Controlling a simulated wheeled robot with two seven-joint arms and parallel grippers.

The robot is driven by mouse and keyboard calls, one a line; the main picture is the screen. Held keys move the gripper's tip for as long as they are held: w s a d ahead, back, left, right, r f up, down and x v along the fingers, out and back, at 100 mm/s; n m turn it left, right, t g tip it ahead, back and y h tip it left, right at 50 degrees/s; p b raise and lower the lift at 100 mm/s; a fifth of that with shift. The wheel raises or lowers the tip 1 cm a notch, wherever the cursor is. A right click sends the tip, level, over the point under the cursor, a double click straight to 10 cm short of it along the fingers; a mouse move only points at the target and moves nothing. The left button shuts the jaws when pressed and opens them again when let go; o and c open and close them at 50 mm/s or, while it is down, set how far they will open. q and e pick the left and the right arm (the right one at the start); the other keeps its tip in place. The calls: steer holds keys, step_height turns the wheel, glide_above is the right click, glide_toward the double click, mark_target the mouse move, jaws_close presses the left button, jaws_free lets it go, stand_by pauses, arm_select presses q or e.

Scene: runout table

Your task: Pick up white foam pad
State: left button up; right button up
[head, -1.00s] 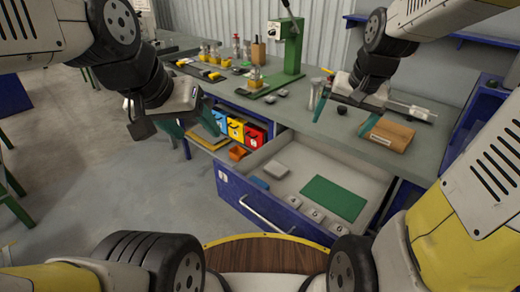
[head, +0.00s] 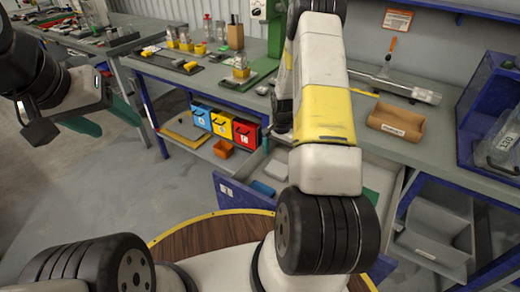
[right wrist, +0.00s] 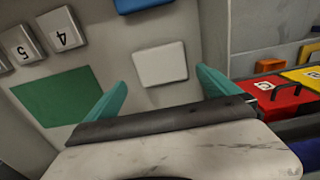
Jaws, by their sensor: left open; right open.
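The white foam pad (right wrist: 160,64) is a pale rounded square lying flat on the light drawer floor in the right wrist view. In the head view part of it (head: 276,168) shows beside my right arm. My right gripper (right wrist: 161,79) is open, with its teal fingers on either side of the pad in the picture. How far above the pad they are I cannot tell. My left gripper (head: 103,118) is open and empty at the left, away from the drawer.
The open drawer (right wrist: 205,35) also holds a green mat (right wrist: 58,97), numbered grey blocks (right wrist: 61,30) and a blue piece (head: 262,188). Blue, yellow and red bins (head: 245,133) stand to its left below the worktop.

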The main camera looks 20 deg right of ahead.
mark_target(278, 168)
step_height(278, 168, down, 7)
steer(key=shift+w+r, duration=0.1)
steer(key=c, duration=1)
steer(key=shift+c, duration=0.2)
steer(key=shift+r, duration=0.1)
